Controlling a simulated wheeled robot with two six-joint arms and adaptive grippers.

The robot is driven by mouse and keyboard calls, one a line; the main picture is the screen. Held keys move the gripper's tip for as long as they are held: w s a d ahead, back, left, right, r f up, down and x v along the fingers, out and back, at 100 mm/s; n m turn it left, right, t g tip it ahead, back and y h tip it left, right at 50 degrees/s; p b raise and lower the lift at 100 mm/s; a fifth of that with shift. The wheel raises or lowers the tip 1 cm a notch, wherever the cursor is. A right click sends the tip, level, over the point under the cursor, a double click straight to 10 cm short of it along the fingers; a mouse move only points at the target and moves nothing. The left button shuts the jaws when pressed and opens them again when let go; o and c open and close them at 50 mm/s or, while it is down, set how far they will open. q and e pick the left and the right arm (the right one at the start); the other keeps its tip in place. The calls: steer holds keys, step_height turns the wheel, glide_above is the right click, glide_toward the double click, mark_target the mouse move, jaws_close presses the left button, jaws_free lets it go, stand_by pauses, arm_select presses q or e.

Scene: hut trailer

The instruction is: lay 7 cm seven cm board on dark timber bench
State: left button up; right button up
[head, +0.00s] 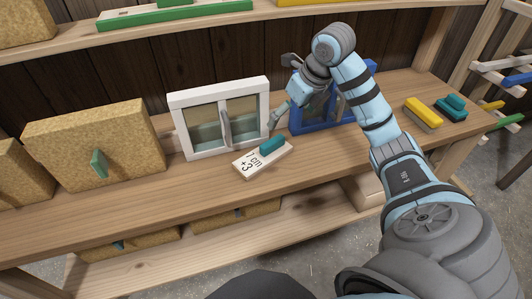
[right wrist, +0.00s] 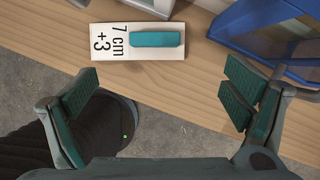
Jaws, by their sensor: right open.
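The 7 cm board (head: 248,166) is a small white board marked "7 cm +3" with a teal handle on top. It lies flat on the wooden shelf, in front of the white-framed window. In the right wrist view the board (right wrist: 108,44) is at the top, beyond the fingertips and untouched. My right gripper (head: 284,108) is open and empty, above the shelf between the white and blue frames. Its two teal-padded fingers show wide apart in the right wrist view (right wrist: 163,92). My left gripper is not in view. I cannot make out a dark timber bench in these views.
An upper shelf (head: 75,48) runs behind. A rack with coloured bars stands at right.

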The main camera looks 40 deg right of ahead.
steer(key=b, duration=0.3)
glide_toward(274, 142)
steer(key=f, duration=0.1)
steer(key=x, duration=0.9)
steer(key=shift+w, duration=0.2)
steer(key=c, duration=1.3)
steer(key=shift+r+p, duration=0.15)
steer(key=shift+p, duration=0.2)
